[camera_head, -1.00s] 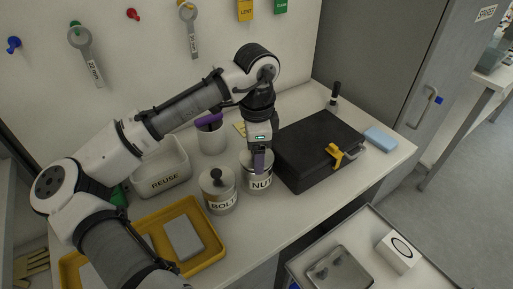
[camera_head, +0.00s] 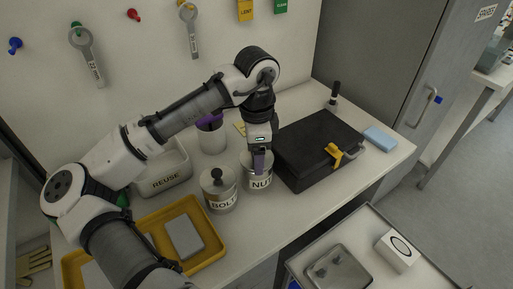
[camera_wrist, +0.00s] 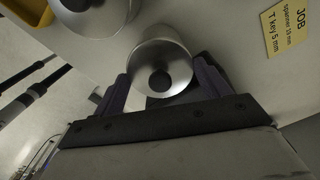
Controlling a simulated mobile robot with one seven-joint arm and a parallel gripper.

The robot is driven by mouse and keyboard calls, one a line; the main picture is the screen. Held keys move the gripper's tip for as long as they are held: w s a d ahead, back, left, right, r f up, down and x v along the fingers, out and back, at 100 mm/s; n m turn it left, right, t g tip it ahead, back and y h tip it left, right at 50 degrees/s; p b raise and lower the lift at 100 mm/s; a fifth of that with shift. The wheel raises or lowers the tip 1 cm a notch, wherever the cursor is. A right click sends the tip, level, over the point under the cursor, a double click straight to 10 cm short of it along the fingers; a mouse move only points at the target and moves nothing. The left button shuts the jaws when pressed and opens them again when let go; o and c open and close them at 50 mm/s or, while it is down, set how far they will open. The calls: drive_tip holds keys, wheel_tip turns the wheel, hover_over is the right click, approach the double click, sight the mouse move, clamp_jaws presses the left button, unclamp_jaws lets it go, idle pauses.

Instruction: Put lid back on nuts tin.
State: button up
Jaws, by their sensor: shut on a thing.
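The nuts tin (camera_head: 260,184), a silver can with a "NUT" label, stands on the bench. My gripper (camera_head: 259,163) points down over its top. In the wrist view, the silver lid (camera_wrist: 166,92) with a black knob (camera_wrist: 160,80) lies between the two fingers of my gripper (camera_wrist: 162,78), which are shut on its sides. The tin's pale wall (camera_wrist: 160,33) shows beyond the lid. The lid is at the tin's mouth; whether it sits fully down cannot be told. In the head view, the fingers hide most of the lid.
The lidded bolts tin (camera_head: 219,199) stands close on the left. A black case (camera_head: 318,140) with a yellow latch is close on the right.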

idle(0.4)
drive_tip(key=o, duration=1)
drive_tip(key=shift+r, duration=0.1)
drive_tip(key=shift+r+p, duration=3.4)
drive_tip(key=shift+r, duration=0.05)
clamp_jaws()
drive_tip(key=shift+f, duration=0.2)
